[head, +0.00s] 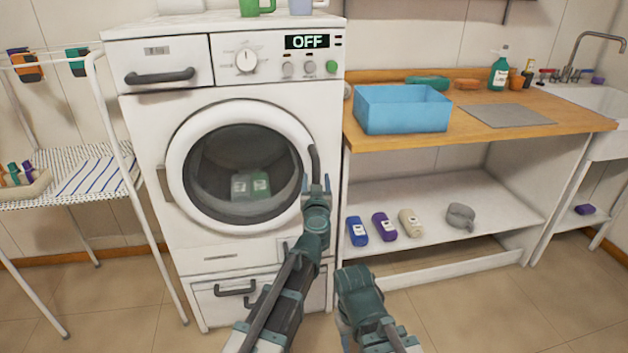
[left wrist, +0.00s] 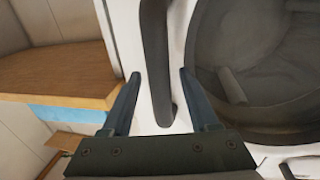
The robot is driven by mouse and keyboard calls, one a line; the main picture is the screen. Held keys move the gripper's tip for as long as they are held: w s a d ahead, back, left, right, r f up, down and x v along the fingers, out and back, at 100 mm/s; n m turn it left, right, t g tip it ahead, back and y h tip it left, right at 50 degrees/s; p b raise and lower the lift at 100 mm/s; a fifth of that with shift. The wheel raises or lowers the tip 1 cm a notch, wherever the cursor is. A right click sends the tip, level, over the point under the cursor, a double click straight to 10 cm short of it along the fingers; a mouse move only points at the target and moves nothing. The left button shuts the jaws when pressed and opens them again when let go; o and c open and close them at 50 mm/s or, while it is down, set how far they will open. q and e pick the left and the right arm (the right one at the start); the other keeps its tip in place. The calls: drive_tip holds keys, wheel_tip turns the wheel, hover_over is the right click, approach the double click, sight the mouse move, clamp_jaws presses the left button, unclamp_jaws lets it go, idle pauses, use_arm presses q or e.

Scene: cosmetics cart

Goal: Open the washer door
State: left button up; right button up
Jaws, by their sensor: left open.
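The white washer (head: 190,264) has a round door (head: 180,150) with dark glass, which looks closed. Its dark curved handle (head: 314,163) is on the door's right side. My left gripper (head: 316,187) is open at the lower part of the handle. In the left wrist view the handle (left wrist: 157,60) runs between the two spread fingers of my left gripper (left wrist: 158,95), with gaps on both sides. The display (head: 307,41) reads OFF. Another of my arm parts shows at the bottom middle, but its fingers cannot be made out.
A wooden counter (head: 470,132) with a blue bin (head: 402,110) stands right of the washer. Bottles (head: 384,227) lie on the shelf below it. A white rack (head: 110,130) stands close on the left. The floor in front is partly clear.

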use_arm(q)
clamp_jaws()
idle(1.3)
